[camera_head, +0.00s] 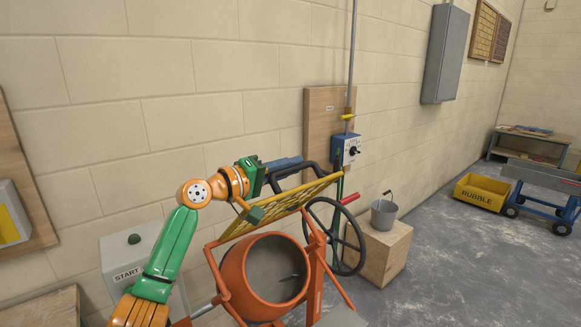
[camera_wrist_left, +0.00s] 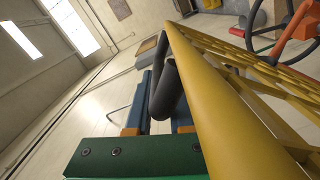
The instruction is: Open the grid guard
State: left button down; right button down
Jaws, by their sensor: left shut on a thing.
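The yellow grid guard (camera_head: 283,208) is tilted above the orange mixer drum (camera_head: 268,276), and the drum's mouth shows below it. A dark bar handle (camera_head: 312,169) stands off the guard's upper edge. My left gripper (camera_head: 288,168), green with blue fingers, is at this handle and shut on it. In the left wrist view the dark handle (camera_wrist_left: 165,92) passes between the blue fingers, and the guard's yellow frame (camera_wrist_left: 225,110) runs close beside them. Part of the handle is hidden by the fingers. My right gripper is not in view.
A black handwheel (camera_head: 335,236) stands right of the drum. A grey bucket (camera_head: 384,214) sits on a wooden block (camera_head: 381,250). A blue switch box (camera_head: 346,149) is on the wall behind. A START box (camera_head: 129,258) is at left. Floor at right is clear before the RUBBLE tub (camera_head: 479,192).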

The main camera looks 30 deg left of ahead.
pick_arm(q)
jog(key=c, duration=0.8)
grip_release()
jog(key=shift+s, duration=0.1)
jog(key=shift+s+a+f+b, duration=0.1)
jog(key=shift+s+f+b, duration=0.1)
jog(key=shift+b, duration=0.15)
jog(key=b+v, duration=0.4)
jog(key=v, duration=0.2)
jog(key=shift+s, duration=0.15)
jog(key=shift+s+r, duration=0.3)
jog(key=shift+w, duration=0.15)
